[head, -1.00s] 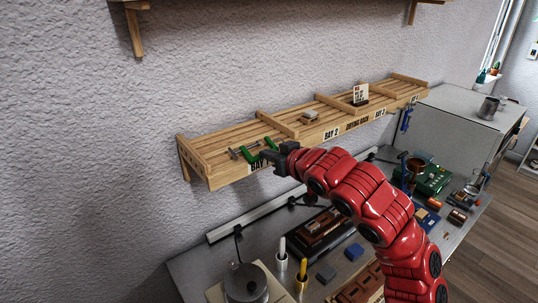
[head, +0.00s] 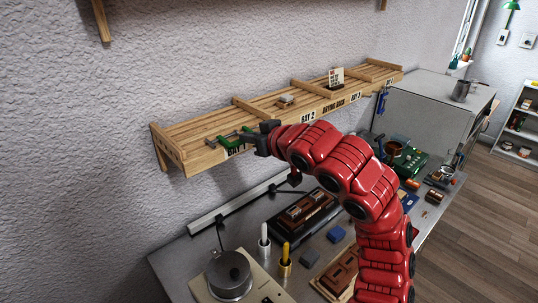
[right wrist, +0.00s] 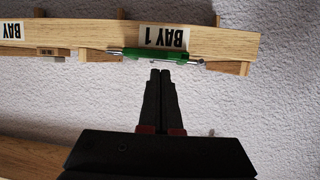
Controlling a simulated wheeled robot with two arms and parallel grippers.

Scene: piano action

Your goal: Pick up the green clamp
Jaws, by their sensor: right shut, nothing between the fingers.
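The green clamp (head: 229,144) lies at the front edge of the wooden rack (head: 203,163), by the Bay 1 label. In the right wrist view the green clamp (right wrist: 140,54) shows as a green bar with metal rod ends along the rack's edge. My right gripper (head: 259,142) is at the right end of the clamp in the head view. In the right wrist view its fingers (right wrist: 161,73) are together and empty, their tips just short of the clamp and the Bay 1 label. My left gripper is not in view.
A small block (head: 286,101) and a card stand (head: 336,78) sit farther along the rack. Below is a metal bench (head: 180,264) with a round grey device (head: 229,275), a yellow-handled tool (head: 285,254) and a blue block (head: 336,234). The wall is close behind the rack.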

